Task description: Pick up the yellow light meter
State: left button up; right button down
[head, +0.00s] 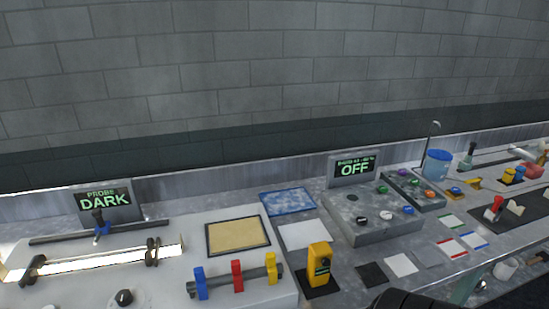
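The yellow light meter (319,262) stands upright on a black square pad (318,287) in the lower middle of the head view. It has a dark face with a small green mark. A black rounded part of my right gripper (402,299) shows at the bottom edge, to the right of the meter and apart from it. Its fingers are out of the picture, so I cannot see whether it is open or holds anything. My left gripper is not in view.
Left of the meter is a rack with blue, red and yellow clamps (237,276). A grey control box (375,217) with an OFF display (354,168) stands behind right. Small black and white pads lie right of the meter. A blue cup (437,162) is farther right.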

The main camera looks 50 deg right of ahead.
aim_at(317, 274)
jog(key=z, duration=1.95)
